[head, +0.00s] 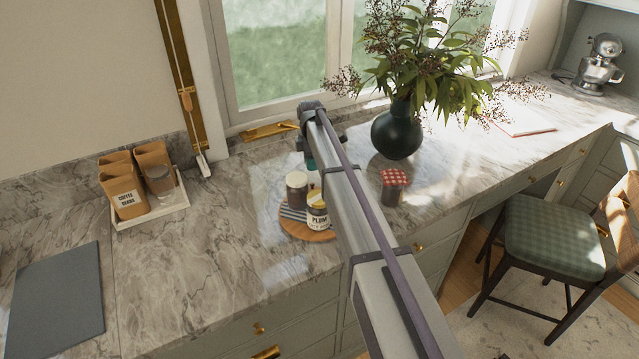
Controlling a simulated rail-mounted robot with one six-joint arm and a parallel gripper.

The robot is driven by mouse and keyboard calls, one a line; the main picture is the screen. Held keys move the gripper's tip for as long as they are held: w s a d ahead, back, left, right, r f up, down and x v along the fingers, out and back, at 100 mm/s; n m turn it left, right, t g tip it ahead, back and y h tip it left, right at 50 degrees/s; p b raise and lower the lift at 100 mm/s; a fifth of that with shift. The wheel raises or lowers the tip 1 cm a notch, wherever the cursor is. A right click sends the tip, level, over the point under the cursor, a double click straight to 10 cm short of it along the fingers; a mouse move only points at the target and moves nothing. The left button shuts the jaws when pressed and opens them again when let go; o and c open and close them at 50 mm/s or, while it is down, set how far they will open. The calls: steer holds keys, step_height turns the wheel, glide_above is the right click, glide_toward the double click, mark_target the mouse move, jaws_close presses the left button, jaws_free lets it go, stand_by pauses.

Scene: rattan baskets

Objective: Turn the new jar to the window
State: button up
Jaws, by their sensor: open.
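A jar labelled "PLUM" (318,219) with a partly yellow lid stands on a round wooden board (294,231); its label faces me, away from the window (272,50). A jar with a red checked cloth lid (393,187) stands on the counter to the right of my arm. I cannot tell which jar is the new one. My arm also covers the board's right edge.
A dark green vase (398,131) with spreading branches stands behind the checked-lid jar. A grey mat (57,298) lies farther left. The marble counter (220,260) is clear between mat and board.

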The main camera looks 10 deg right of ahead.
mark_target(312, 183)
step_height(312, 183, down, 9)
steer(key=b, duration=0.8)
steer(key=shift+f, duration=0.2)
steer(key=shift+r, duration=0.1)
jaws_close()
steer(key=shift+d, duration=0.1)
